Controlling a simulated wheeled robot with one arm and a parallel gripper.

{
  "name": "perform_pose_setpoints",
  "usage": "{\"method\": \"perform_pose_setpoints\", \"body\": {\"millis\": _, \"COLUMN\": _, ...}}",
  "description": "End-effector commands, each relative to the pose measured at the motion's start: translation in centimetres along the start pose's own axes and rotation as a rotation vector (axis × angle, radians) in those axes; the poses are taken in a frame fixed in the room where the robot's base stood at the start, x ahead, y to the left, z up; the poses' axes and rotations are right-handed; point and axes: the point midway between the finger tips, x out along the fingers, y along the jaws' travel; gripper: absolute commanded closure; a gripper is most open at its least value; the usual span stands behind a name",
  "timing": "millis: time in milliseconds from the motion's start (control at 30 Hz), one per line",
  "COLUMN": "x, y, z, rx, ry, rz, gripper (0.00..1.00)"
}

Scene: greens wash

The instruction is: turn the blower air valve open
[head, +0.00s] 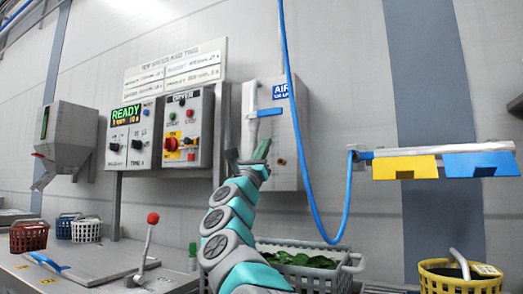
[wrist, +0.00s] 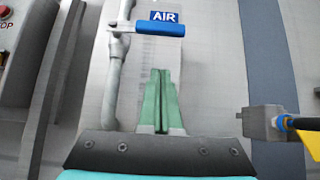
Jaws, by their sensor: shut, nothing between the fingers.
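The blower air valve's blue handle (head: 270,112) sits on a grey vertical pipe (head: 253,130), just left of the blue AIR sign (head: 280,92). The handle points sideways to the right, across the pipe. In the wrist view the blue handle (wrist: 160,27) lies crosswise near the top, with the AIR sign (wrist: 165,15) just behind it. My gripper (head: 262,150) is below the handle in the head view. Its green fingers (wrist: 160,75) are shut together and empty in the wrist view, apart from the handle.
A blue hose (head: 316,215) hangs right of the pipe, running to a wall bar with yellow (head: 404,167) and blue flaps. The dryer control panel (head: 184,130) stands to the left. A crate of greens (head: 345,272) and a red-knobbed lever (head: 152,218) are below.

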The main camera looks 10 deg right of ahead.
Motion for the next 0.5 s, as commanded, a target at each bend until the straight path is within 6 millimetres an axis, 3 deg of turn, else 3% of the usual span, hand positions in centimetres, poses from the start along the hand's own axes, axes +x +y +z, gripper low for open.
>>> {"method": "perform_pose_setpoints", "body": {"millis": 367, "x": 3.9, "y": -0.2, "z": 0.4, "rx": 0.000, "ry": -0.002, "rz": -0.005, "gripper": 1.00}}
{"method": "perform_pose_setpoints", "body": {"millis": 500, "x": 5.4, "y": -0.1, "z": 2.1, "rx": 0.001, "ry": -0.003, "rz": -0.001, "gripper": 1.00}}
